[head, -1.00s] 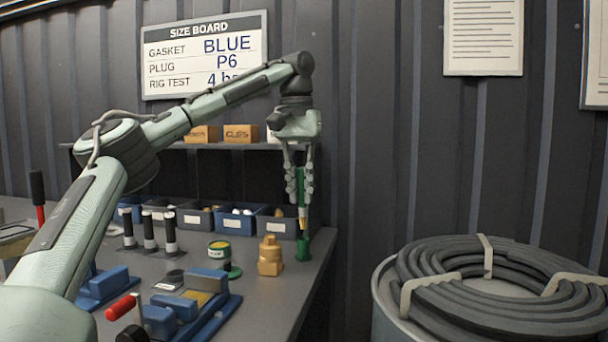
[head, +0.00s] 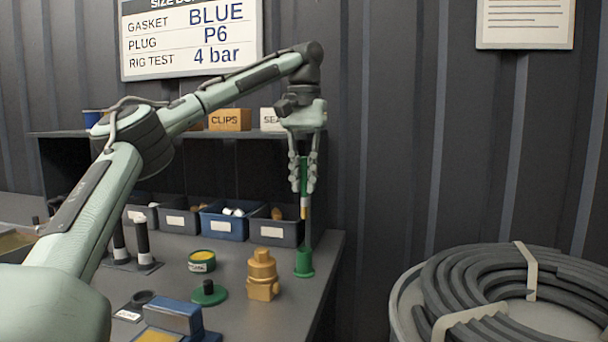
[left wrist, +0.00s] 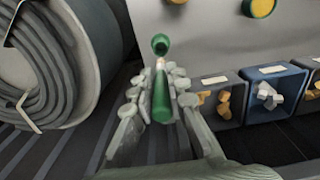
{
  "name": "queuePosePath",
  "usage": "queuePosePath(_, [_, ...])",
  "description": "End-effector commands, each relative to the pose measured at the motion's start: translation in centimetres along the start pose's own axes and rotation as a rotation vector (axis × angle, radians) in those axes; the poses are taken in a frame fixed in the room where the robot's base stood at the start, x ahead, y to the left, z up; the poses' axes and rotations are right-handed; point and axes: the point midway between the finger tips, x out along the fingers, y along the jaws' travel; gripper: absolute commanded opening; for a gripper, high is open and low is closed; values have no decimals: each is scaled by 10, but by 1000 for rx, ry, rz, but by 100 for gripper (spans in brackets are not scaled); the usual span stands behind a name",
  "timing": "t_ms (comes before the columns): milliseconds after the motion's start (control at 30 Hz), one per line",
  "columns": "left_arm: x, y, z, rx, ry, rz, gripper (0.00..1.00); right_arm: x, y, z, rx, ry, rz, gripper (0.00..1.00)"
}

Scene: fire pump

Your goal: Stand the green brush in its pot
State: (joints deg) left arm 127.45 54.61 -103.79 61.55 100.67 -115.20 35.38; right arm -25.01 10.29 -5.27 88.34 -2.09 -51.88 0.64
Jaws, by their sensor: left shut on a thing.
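My left gripper (head: 303,187) is shut on the green brush (head: 304,172) and holds it roughly upright, with its yellow band and lower end pointing down. The green pot (head: 304,264) stands on the bench near its right edge, below the brush. My right gripper is not in view.
A brass fitting (head: 262,276) stands just left of the pot. A green disc with a black knob (head: 209,293) and a green-and-yellow tin (head: 202,261) are farther left. Parts bins (head: 224,226) line the back. A coiled hose (head: 515,290) lies right of the bench.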

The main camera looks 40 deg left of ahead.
Motion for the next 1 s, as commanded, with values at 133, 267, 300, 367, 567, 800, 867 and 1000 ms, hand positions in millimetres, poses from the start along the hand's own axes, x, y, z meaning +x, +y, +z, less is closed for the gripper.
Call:
queuePosePath(133, [13,0,0,0,-2,0,0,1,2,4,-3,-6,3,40])
queuePosePath(267, [23,0,0,1,-2,0,0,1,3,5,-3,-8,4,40])
queuePosePath(300, [26,0,0,0,-2,0,0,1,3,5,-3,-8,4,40])
queuePosePath(367, [31,0,0,0,-2,1,0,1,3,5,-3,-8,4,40])
queuePosePath(567, [48,0,0,0,-3,0,0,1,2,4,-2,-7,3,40])
queuePosePath(800, [63,0,0,0,0,0,0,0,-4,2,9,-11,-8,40])
queuePosePath(867, [66,0,0,0,1,1,0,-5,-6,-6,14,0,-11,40])
queuePosePath(1000, [73,0,0,-1,1,0,0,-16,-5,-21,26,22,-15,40])
